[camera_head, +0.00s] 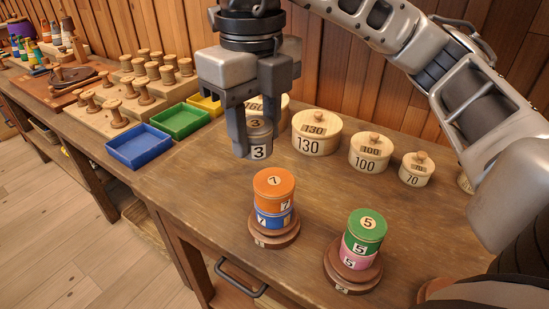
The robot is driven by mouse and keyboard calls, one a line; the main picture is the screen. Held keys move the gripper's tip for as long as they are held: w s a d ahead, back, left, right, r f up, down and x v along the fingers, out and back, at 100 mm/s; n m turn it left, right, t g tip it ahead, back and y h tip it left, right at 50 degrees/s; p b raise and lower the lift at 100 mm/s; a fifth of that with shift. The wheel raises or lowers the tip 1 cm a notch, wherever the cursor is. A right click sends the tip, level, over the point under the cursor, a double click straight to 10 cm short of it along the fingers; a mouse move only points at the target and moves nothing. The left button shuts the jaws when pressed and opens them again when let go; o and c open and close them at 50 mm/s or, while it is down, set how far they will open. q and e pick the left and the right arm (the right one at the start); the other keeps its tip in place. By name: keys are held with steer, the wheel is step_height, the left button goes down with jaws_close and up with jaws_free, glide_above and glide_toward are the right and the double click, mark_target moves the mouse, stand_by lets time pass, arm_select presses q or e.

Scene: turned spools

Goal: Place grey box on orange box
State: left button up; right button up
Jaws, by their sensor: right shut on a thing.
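My right gripper (257,140) is shut on the grey box (258,148), a round tin marked 3. It holds the grey box upright in the air, above and a little left of the orange box in the picture. The orange box (274,183), a round tin marked 7, sits on a blue tin (273,216) on a round wooden base (273,238). The grey box and the orange box are apart. The gripper's fingers cover part of the grey box's sides. My left gripper is not in view.
Several round wooden boxes with lids, such as one marked 130 (316,134), stand behind. Blue (139,147) and green (180,121) trays and spools stand left.

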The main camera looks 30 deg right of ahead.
glide_above(275, 181)
steer(key=f, duration=0.5)
steer(key=shift+s+a+f, duration=0.1)
steer(key=shift+a, duration=0.1)
steer(key=f, duration=0.3)
steer(key=shift+d+f, duration=0.1)
steer(key=shift+d, duration=0.15)
steer(key=shift+f, duration=0.2)
steer(key=shift+f, duration=0.25)
steer(key=o, duration=0.9)
steer(key=shift+r, duration=0.1)
steer(key=shift+o, duration=0.2)
steer(key=shift+r, duration=0.1)
step_height(275, 181, up, 12)
steer(key=p, duration=0.1)
steer(key=shift+p, duration=0.35)
